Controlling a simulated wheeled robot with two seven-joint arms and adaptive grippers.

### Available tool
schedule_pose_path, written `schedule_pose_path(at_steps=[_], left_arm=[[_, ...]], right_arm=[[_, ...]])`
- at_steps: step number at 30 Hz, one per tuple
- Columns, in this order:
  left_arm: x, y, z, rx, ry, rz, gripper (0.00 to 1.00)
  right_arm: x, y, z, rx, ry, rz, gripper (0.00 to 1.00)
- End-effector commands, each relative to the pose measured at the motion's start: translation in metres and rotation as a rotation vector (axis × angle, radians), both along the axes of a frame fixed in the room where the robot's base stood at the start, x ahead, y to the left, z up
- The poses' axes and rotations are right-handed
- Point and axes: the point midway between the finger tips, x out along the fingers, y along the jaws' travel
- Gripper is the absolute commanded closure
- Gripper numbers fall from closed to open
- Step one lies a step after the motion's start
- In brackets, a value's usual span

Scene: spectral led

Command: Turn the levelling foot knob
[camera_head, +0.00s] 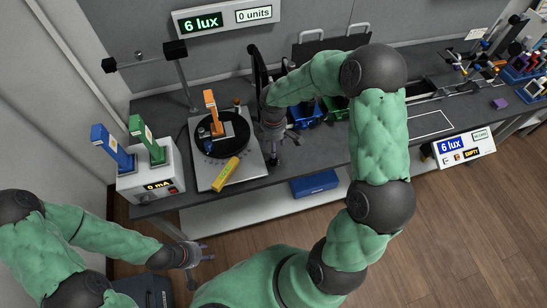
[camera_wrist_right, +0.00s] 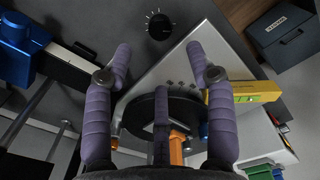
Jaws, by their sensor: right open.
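A black round knob (camera_wrist_right: 160,26) with white tick marks around it shows at the top of the right wrist view, beside the corner of a pale plate (camera_wrist_right: 180,72). In the head view the right gripper (camera_head: 284,150) is at the right edge of the plate (camera_head: 212,181), and I cannot make out the knob. My left gripper (camera_head: 206,252) is open and empty, low in front of the bench.
On the plate are a black turntable (camera_head: 238,133), an orange upright piece (camera_head: 211,108) and a yellow spirit level (camera_head: 226,173). A white meter box (camera_head: 150,178) with blue and green pieces stands left.

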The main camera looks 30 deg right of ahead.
Motion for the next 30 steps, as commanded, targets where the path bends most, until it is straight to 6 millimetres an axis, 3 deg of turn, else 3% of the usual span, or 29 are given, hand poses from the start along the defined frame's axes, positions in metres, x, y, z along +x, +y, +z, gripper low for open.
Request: schedule_pose_path(at_steps=[9,15,29,30], left_arm=[[0.000,0.000,-0.015,0.000,0.000,0.000,0.60],[0.000,0.000,-0.020,0.000,0.000,0.000,0.60],[0.000,0.000,-0.022,0.000,0.000,0.000,0.60],[0.000,0.000,-0.022,0.000,0.000,0.000,0.60]], right_arm=[[-0.001,0.000,-0.059,0.001,0.004,-0.002,0.44],[0.000,0.001,-0.083,0.001,0.002,-0.002,0.44],[0.000,0.000,-0.093,0.001,0.001,-0.003,0.44],[0.000,0.000,-0.093,0.001,0.001,-0.003,0.55]])
